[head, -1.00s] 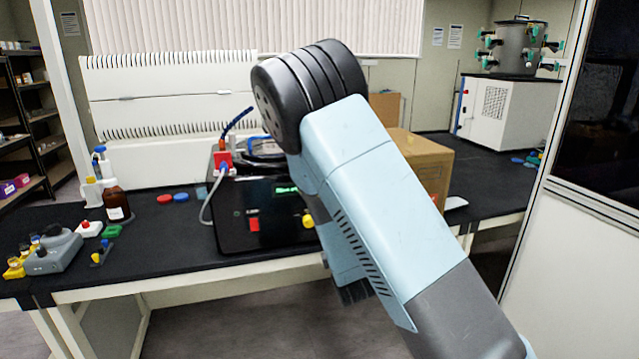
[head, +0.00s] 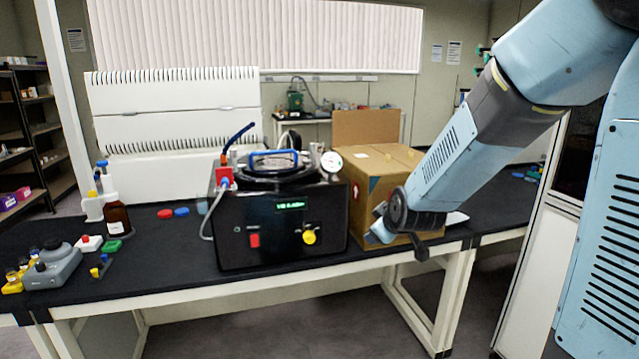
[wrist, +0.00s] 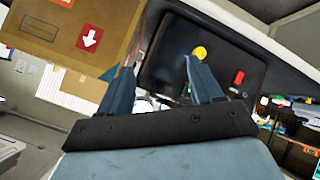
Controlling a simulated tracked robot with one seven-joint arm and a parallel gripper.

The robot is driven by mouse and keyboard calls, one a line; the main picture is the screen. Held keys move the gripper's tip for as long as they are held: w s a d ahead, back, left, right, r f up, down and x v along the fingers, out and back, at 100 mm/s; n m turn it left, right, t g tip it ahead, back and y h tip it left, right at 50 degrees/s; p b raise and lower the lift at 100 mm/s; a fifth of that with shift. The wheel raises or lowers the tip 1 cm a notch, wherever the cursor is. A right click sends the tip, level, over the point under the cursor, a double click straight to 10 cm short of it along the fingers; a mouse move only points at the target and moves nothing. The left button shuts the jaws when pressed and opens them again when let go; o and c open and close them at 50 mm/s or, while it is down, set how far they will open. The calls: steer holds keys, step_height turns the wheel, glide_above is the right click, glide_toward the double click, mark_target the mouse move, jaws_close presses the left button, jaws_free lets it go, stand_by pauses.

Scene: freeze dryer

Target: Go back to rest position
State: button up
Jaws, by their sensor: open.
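My gripper (head: 378,236) is at the front edge of the bench in the head view, in front of the cardboard box. In the wrist view my gripper (wrist: 158,68) shows two blue fingers spread apart with nothing between them. Beyond the fingers is the dark front of the freeze dryer (wrist: 215,75), with its yellow knob (wrist: 199,53) and red switch (wrist: 239,77). In the head view the black freeze dryer (head: 280,240) stands upright on the bench, with a lit green display. My arm reaches in from the upper right.
The cardboard box (head: 366,185) stands right of the dryer, close to my gripper; it also shows in the wrist view (wrist: 60,30). Bottles, coloured caps and a grey device (head: 55,266) are on the left of the black bench (head: 170,265). A white door frame (head: 530,240) stands at right.

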steer(key=s+d+r+m+g, duration=0.1)
steer(key=s+d+r+m, duration=0.1)
steer(key=s, duration=0.7)
steer(key=s+d+r+m+g+h, duration=0.1)
steer(key=s+d+r+m+g, duration=0.1)
steer(key=s+r, duration=0.4)
steer(key=s+d+r+m+g, duration=0.1)
steer(key=s+d+r+m, duration=0.3)
steer(key=s, duration=0.8)
steer(key=shift+d+m+g+h, duration=0.25)
steer(key=shift+m+g+h, duration=0.05)
steer(key=shift+m, duration=0.4)
